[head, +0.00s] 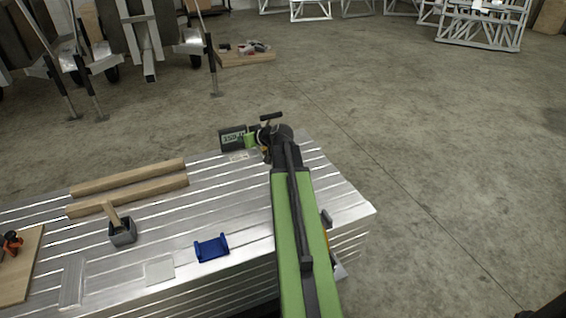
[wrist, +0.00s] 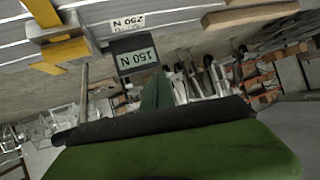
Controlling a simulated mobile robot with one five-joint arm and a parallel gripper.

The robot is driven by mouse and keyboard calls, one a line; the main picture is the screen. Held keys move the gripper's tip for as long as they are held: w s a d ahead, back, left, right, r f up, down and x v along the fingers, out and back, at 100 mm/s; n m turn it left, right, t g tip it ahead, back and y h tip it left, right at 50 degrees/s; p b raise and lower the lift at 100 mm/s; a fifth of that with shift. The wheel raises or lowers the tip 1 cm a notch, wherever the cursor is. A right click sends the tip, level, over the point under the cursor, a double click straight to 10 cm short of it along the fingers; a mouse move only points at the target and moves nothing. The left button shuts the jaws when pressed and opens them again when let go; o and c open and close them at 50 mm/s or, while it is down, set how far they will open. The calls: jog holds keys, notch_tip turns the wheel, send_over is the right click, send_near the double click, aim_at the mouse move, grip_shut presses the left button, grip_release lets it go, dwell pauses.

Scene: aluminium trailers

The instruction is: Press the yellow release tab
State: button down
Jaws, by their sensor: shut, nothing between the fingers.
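Yellow parts (wrist: 66,50) show on a pale grey fitting (wrist: 55,26) at the upper left of the wrist view; I cannot tell which is the release tab. In the head view, my arm hides most of that spot. A dark block marked 150 N (head: 233,138) stands at the table's far edge; it also shows in the wrist view (wrist: 135,54). My gripper (head: 251,141) is shut and empty, close to the block's right side. Its green tip (wrist: 155,92) shows below the block in the wrist view, apart from the yellow parts. Contact with the block cannot be told.
A 250 N label (wrist: 141,20) lies by the block. The ribbed aluminium table (head: 190,215) carries wooden bars (head: 130,176), a blue bracket (head: 211,248), a grey cup (head: 122,232) and a pale square plate (head: 159,270). Open concrete floor (head: 440,180) lies to the right.

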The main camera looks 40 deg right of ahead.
jog(key=s+d+f+m+t+h+b, duration=0.1)
jog(key=s+d+f+h+b, duration=0.1)
jog(key=d, duration=0.8)
jog(key=s+d+f+m+h+b, duration=0.1)
jog(key=s+d+f+h+b, duration=0.1)
jog(key=d, duration=0.7)
jog(key=s+h+b, duration=0.1)
jog(key=s+b, duration=0.1)
jog(key=s, duration=0.1)
jog(key=shift+s+d+m+t, duration=0.3)
jog(key=shift+d+t, duration=0.05)
jog(key=shift+t, duration=0.05)
jog(key=shift+w+f+b, duration=0.1)
jog(key=shift+f+b, duration=0.05)
jog(key=shift+b, duration=0.15)
jog(key=w+d+f+b, duration=0.1)
jog(key=w+f+b, duration=0.1)
jog(key=w, duration=0.1)
jog(key=w+d+f+b, duration=0.1)
jog(key=w+f+b, duration=0.1)
jog(key=w, duration=0.1)
jog(key=w+d+f+b, duration=0.1)
jog(key=w+f+b, duration=0.1)
jog(key=shift+w+d, duration=0.3)
jog(key=shift+w, duration=0.1)
jog(key=shift+f, duration=0.25)
